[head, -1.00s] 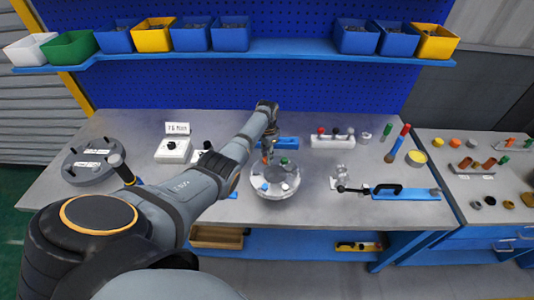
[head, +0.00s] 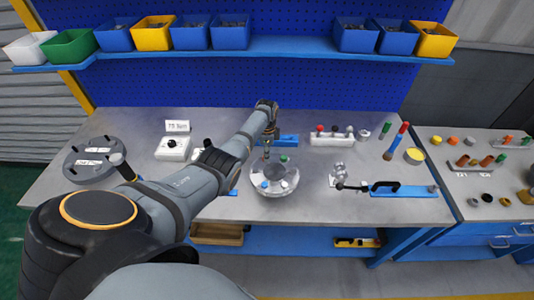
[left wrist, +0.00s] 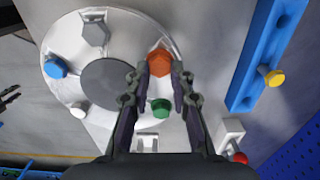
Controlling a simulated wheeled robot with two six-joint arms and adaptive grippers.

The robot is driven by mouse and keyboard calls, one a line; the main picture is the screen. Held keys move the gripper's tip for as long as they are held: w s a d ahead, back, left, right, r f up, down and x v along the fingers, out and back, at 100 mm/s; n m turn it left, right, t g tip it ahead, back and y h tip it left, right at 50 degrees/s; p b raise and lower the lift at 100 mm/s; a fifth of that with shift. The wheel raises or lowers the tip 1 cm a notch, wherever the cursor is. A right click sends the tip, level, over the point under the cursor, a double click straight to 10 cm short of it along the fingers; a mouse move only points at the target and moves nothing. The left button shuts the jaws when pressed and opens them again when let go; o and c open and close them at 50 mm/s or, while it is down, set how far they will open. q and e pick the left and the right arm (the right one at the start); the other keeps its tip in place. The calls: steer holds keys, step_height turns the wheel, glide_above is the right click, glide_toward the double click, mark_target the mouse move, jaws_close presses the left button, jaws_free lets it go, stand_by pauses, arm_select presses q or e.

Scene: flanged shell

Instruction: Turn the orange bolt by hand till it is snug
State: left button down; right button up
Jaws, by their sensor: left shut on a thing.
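The orange bolt (left wrist: 160,63) shows its hex head at the rim of the round, pale metal flanged shell (left wrist: 120,28) in the left wrist view. My left gripper (left wrist: 160,75) is shut on that head, with a fingertip on either side. In the head view my left gripper (head: 267,152) points down at the back of the shell (head: 272,194), and its fingers mostly hide the orange bolt. I cannot tell how deep the bolt sits.
A green bolt (left wrist: 160,108), blue bolt (left wrist: 55,67), white bolt (left wrist: 78,109) and grey hex bolt (left wrist: 95,30) sit around the shell. A blue bar (left wrist: 258,55) lies close by. A clamp on a blue base (head: 405,192) stands right; a dark disc (head: 90,160) lies left.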

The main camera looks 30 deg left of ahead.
arm_select(q)
steer(key=shift+w+a+r, duration=0.15)
steer(key=shift+w+r, duration=0.1)
steer(key=shift+r, duration=0.1)
steer(key=c, duration=1.5)
jaws_free()
steer(key=o, duration=0.3)
steer(key=shift+s, duration=0.15)
steer(key=shift+o, duration=0.2)
steer(key=shift+f, duration=0.15)
step_height(320, 180, up, 12)
steer(key=shift+s+f, duration=0.1)
